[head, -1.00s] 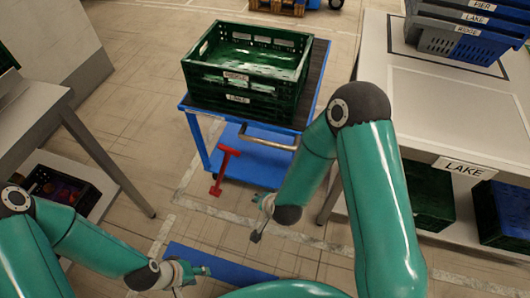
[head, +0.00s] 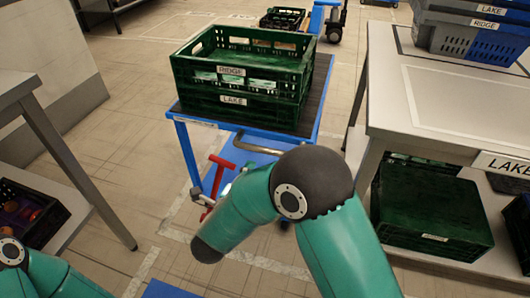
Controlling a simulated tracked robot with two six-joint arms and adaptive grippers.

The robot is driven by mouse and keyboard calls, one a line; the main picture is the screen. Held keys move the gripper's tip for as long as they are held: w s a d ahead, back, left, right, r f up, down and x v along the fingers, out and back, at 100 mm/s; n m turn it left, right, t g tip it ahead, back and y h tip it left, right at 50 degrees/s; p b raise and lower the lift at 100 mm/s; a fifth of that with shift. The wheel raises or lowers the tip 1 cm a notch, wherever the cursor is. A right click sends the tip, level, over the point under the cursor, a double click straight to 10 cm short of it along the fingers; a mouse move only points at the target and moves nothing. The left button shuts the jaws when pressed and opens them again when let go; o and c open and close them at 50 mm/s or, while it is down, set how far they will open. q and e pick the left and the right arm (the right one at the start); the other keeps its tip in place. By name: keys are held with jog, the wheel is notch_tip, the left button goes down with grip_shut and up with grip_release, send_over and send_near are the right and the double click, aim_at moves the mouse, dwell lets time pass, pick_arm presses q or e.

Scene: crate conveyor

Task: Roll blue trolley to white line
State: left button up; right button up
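The blue trolley (head: 180,118) stands on the floor ahead, carrying two stacked green crates labelled RIDGE (head: 231,71) and LAKE (head: 233,101). A metal push bar (head: 257,149) runs along its near edge. A red T-shaped lever (head: 216,175) stands low at its near end. Worn white lines (head: 250,260) mark the floor in front of it. My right arm reaches in front of the trolley. Its gripper (head: 201,197) is small and partly hidden beside the red lever; whether it touches or grips is unclear. My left gripper is out of view; only its arm shows at lower left.
A table (head: 450,120) with blue and grey crates (head: 470,32) stands close right of the trolley, with green crates (head: 430,210) on its lower shelf. A grey bench (head: 40,110) stands left. Another blue trolley (head: 318,18) is at the back. Floor left of the trolley is clear.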

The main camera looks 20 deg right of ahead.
aim_at(264, 151)
jog(key=b+x, duration=0.1)
jog(key=x, duration=1.2)
jog(key=shift+w+d+f+b, duration=0.15)
jog(key=shift+w+b, duration=0.1)
jog(key=shift+b, duration=0.15)
grip_shut()
